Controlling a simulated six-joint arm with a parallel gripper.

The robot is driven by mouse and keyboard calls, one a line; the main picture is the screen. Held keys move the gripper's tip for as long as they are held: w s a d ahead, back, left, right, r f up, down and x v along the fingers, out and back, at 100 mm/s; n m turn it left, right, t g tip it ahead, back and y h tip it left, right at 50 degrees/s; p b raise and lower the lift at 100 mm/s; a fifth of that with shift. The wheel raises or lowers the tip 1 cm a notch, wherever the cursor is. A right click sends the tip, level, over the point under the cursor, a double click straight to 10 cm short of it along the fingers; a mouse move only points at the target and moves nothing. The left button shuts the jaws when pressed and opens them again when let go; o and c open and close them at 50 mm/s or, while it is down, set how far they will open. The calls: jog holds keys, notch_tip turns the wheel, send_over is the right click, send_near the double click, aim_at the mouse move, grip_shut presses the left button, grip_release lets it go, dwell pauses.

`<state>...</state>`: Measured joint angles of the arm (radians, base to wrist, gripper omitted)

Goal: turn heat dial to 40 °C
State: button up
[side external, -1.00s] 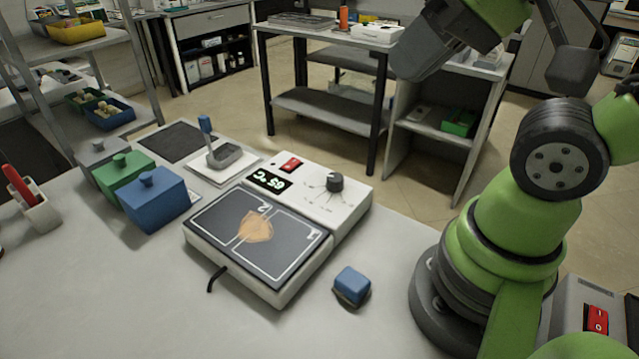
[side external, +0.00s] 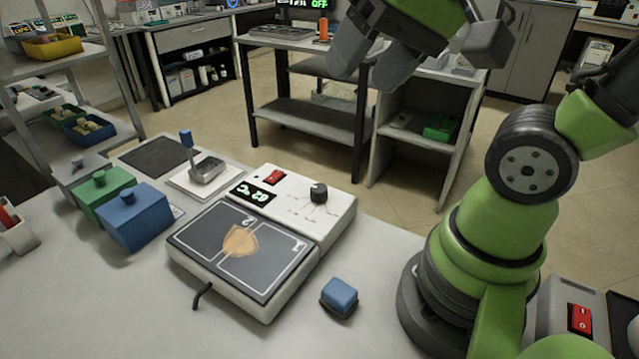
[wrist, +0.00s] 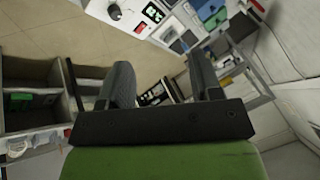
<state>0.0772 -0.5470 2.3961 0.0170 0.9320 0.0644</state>
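The heat dial (side external: 319,192) is a dark knob on the white hotplate unit (side external: 338,212), with a printed scale around it. A black display (side external: 253,193) with pale digits and a °C sign is on the same panel; I cannot read its number surely. A red switch (side external: 274,177) is beside it. My gripper (side external: 362,80) is above and to the right of the dial, clear of it. In the wrist view my gripper (wrist: 163,82) is open and empty, fingers wide apart. The dial (wrist: 114,11) shows there at the top edge.
A blue block (side external: 339,297) lies to the right of the hotplate. Bare bench lies in front.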

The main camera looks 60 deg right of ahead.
jog(key=w+d+f+m+g, duration=0.4)
jog(key=w+d+f+m, duration=0.2)
jog(key=w, duration=0.2)
jog(key=m+g+y, duration=0.2)
jog(key=m+y, duration=0.1)
jog(key=m, duration=0.3)
send_near(319, 187)
jog(key=x, duration=0.9)
jog(key=shift+a+f, duration=0.15)
jog(key=c, duration=0.9)
